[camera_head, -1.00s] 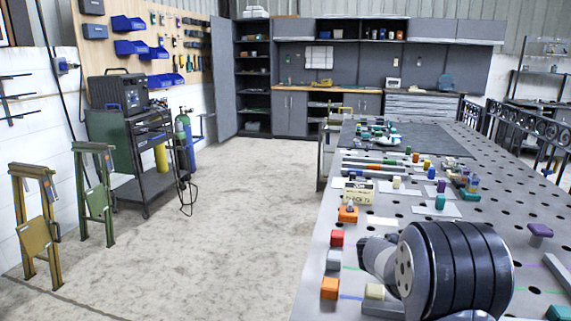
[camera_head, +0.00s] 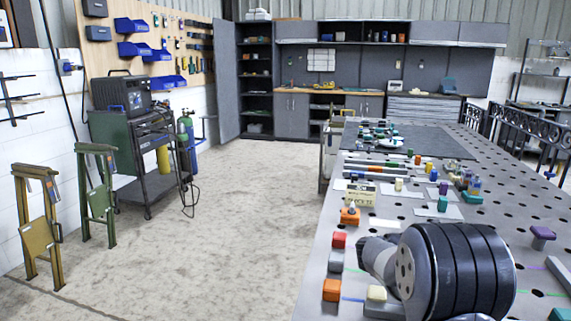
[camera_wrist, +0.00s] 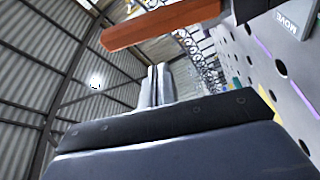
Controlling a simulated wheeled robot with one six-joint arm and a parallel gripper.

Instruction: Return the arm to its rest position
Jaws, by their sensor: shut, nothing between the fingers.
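My gripper (camera_wrist: 157,86) shows in the wrist view with its two fingers pressed together and nothing between them. In the head view the gripper is not visible; the dark ribbed part of my arm stands low over the near right of the table. The wrist view is tilted, with the ceiling and wall at left and the perforated table top (camera_wrist: 268,70) at right. An orange-brown bar (camera_wrist: 160,25) crosses the top of the wrist view, apart from the fingers as far as I can tell.
The perforated metal table (camera_head: 400,240) carries several coloured blocks, among them an orange block (camera_head: 331,290) and a red block (camera_head: 338,240) near its left edge. A purple-topped post (camera_head: 542,235) stands at right. Open floor (camera_head: 230,230) lies left of the table.

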